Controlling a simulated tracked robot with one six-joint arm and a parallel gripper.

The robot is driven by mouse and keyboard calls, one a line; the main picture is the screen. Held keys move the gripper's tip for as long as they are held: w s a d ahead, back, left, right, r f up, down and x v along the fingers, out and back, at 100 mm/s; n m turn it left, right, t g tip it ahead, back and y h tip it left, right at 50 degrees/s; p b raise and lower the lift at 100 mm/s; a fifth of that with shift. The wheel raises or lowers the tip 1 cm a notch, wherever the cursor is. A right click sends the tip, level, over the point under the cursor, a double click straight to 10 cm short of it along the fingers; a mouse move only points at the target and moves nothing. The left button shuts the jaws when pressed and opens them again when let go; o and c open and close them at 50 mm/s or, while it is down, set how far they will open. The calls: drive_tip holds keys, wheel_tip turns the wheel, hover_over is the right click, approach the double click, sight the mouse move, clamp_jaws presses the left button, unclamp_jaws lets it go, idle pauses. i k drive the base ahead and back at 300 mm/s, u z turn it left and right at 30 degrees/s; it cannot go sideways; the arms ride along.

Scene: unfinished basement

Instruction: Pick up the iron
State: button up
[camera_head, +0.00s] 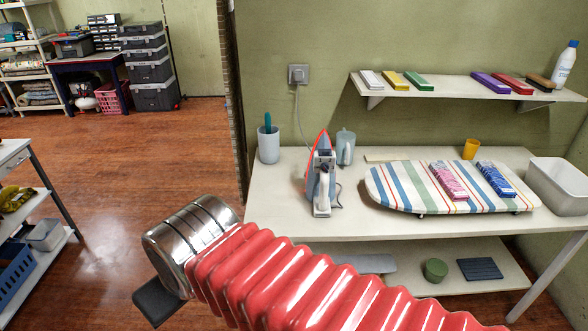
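The iron (323,188) stands upright on its heel on the white table (300,222), left of the small ironing board (420,190). Its tip points up, with a red edge on the left and a pale grey handle side facing me. My arm, with red bellows and a metal wrist, crosses the front of the view, left of and nearer than the iron. Only a dark part of my gripper (158,305) shows below the wrist, apart from the iron. The rest is hidden behind the wrist, so its opening cannot be seen.
A white cup (268,144) stands left of the iron and a grey-blue jug (345,147) close behind it. A cord hangs from the wall socket (299,74). A shelf (450,90) with colored boxes hangs above. A white bin (560,188) stands right. The front-left tabletop is clear.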

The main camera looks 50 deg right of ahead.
sight(321, 186)
drive_tip(key=i, duration=1.15)
drive_tip(key=z, duration=0.35)
